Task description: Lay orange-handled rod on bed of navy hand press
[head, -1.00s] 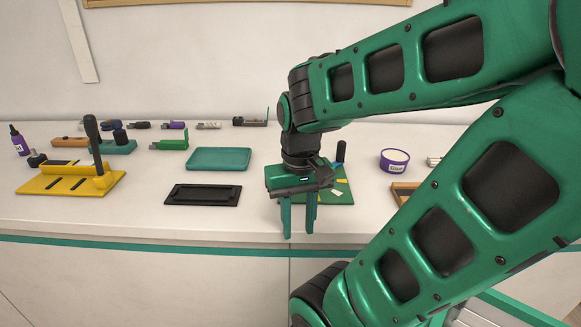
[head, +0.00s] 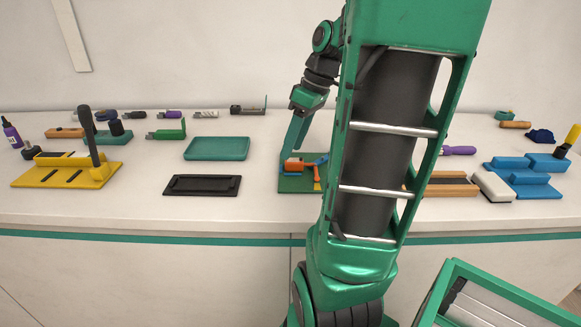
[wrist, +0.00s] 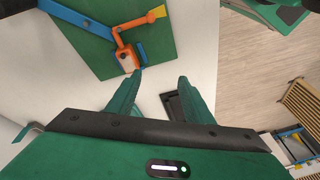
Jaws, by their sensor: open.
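My gripper (wrist: 160,77) is open, with nothing between its fingers. It also shows in the head view (head: 292,148), above the green board with a blue lever and orange parts (head: 294,185). In the wrist view the board (wrist: 95,55) carries a blue arm (wrist: 85,17), an orange block (wrist: 126,60) and a yellow tip (wrist: 156,14). My left fingertip is close to the orange block; I cannot tell whether they touch. An orange-handled tool (head: 65,133) lies at the back left; I cannot tell if it is the rod. I cannot pick out a navy hand press with certainty.
A yellow press (head: 66,172) with a black lever stands at left. A black tray (head: 202,185) and teal tray (head: 216,149) lie left of the board. A blue press-like fixture (head: 525,178) and wooden tray (head: 450,187) are at right. My arm hides the bench's middle right.

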